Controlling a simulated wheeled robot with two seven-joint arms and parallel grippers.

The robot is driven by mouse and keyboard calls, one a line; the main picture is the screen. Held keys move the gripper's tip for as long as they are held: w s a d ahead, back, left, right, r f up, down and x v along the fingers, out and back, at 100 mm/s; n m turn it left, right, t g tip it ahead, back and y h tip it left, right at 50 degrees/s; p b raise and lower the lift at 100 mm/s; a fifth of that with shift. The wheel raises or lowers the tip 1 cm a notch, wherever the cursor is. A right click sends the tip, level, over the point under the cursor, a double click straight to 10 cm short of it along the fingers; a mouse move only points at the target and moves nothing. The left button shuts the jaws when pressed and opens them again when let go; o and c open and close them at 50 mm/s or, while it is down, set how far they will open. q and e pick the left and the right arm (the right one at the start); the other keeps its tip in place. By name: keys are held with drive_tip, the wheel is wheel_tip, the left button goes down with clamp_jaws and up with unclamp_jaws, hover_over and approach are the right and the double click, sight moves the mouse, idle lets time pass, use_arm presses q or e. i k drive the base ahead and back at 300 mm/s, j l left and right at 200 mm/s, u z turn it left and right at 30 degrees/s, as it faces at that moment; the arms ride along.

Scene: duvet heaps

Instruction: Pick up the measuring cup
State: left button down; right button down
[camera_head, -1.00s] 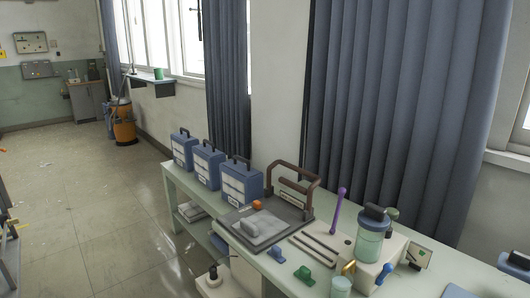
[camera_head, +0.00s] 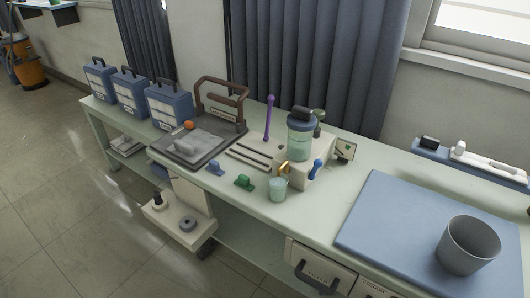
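A small translucent greenish cup (camera_head: 278,190) stands upright near the front edge of the bench, in front of a white box. A larger grey cup (camera_head: 468,247), open at the top, stands on a blue mat (camera_head: 385,215) at the right. I cannot tell for sure which of the two is the measuring cup. Neither of my grippers is in view.
The pale green bench (camera_head: 335,195) also holds a lidded jar (camera_head: 301,138) on the white box, a purple rod (camera_head: 268,118), a green clip (camera_head: 244,182), a grey tray (camera_head: 200,148) and blue cases (camera_head: 168,105). Drawers (camera_head: 318,272) are below. Open floor (camera_head: 70,210) lies left.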

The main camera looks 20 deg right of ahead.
sight(277, 187)
drive_tip(key=z, duration=2.05)
drive_tip(key=j+u, duration=0.1)
drive_tip(key=u, duration=0.35)
drive_tip(key=i+j+u, duration=0.1)
drive_tip(key=u, duration=0.4)
drive_tip(key=i+u, duration=0.1)
drive_tip(key=u, duration=0.35)
drive_tip(key=j+z, duration=0.1)
drive_tip(key=z, duration=0.25)
drive_tip(key=j+z, duration=0.1)
drive_tip(key=z, duration=0.3)
drive_tip(key=j+z, duration=0.15)
drive_tip(key=z, duration=0.2)
